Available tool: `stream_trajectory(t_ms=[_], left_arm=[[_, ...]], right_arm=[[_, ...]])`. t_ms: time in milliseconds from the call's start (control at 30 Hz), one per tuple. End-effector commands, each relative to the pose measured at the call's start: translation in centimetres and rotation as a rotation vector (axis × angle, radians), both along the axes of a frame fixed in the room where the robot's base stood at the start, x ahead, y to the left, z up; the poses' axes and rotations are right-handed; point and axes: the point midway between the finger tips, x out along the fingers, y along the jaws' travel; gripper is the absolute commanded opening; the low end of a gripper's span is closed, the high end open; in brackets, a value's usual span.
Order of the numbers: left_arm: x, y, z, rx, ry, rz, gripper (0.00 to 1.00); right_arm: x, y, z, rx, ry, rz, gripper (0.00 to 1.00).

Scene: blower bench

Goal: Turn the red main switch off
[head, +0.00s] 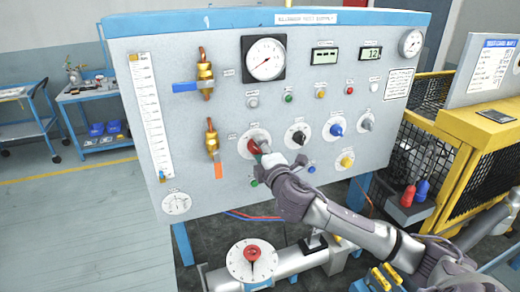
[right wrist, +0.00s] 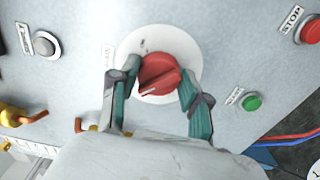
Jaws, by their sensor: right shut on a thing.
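The red main switch (head: 252,146) is a red rotary knob on a round white plate, low in the middle of the grey panel (head: 120,95). It also shows in the right wrist view (right wrist: 160,74), with a pale pointer line on its face. My right gripper (head: 262,149) is at the switch, and in the right wrist view its two teal-padded fingers (right wrist: 157,90) are shut on the knob from both sides. In the head view the gripper hides part of the knob. The small marks on the plate are too small to read. My left gripper is not in view.
A black knob (head: 298,137), a blue knob (head: 336,129) and a grey knob (head: 367,122) sit to the right. A green button (right wrist: 251,102) and a red button under a STOP label (right wrist: 312,30) are near the gripper.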

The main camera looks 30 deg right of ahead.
Motion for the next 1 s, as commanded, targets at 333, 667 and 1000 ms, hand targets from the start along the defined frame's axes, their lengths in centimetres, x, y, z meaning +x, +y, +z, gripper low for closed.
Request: stream_trajectory(t_ms=[333, 667, 1000], left_arm=[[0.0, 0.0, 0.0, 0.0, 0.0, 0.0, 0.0], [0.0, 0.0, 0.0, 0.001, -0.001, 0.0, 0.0], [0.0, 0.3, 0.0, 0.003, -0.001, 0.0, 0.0]], right_arm=[[0.0, 0.1, -0.1, -0.007, 0.003, 0.002, 0.12], [0.0, 0.0, -0.1, -0.005, 0.002, 0.001, 0.73], [-1.6, 0.4, -0.2, -0.006, 0.004, 0.002, 0.73]])
